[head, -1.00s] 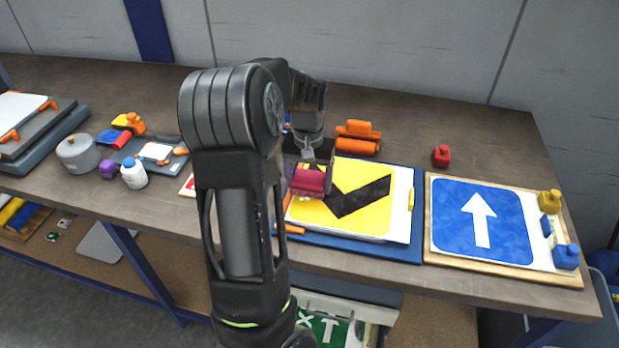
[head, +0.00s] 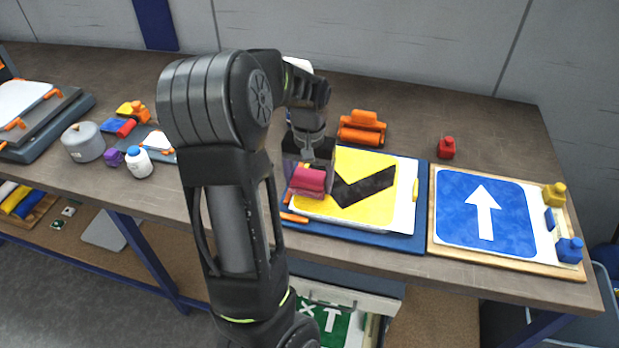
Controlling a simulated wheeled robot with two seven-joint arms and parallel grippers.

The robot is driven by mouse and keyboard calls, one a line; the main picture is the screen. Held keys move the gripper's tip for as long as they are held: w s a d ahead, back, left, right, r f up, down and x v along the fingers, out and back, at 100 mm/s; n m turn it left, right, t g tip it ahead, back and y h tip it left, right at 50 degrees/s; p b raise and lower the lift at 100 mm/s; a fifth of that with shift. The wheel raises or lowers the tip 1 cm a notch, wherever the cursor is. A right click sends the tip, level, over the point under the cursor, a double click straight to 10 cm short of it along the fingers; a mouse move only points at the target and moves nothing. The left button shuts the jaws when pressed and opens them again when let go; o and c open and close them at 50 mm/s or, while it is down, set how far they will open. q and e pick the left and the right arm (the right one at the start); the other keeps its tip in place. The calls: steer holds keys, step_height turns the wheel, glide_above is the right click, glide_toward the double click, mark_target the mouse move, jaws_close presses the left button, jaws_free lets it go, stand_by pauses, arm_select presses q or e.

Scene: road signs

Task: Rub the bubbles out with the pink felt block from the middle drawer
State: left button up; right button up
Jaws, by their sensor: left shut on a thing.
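My left gripper (head: 309,172) is shut on the pink felt block (head: 308,180). It holds the block over the left part of a yellow sign (head: 345,206) with a black arrow-like mark. Whether the block touches the sign face, I cannot tell. The sign lies on a white sheet on a blue board (head: 421,215). Bubbles are too small to make out. Below the bench front an open drawer (head: 380,303) shows a green sign with white letters; my arm hides part of it. My right gripper is not in view.
An orange roller (head: 361,128) stands behind the blue board. A blue arrow sign (head: 487,216) lies on a wooden board to the right, with yellow and blue blocks at its edge. A red object (head: 446,147) stands behind it. A grey pot (head: 84,142) and white bottle (head: 138,162) stand left.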

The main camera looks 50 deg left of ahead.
arm_select(q)
steer(key=shift+r+p, duration=2)
steer(key=shift+r, duration=0.6)
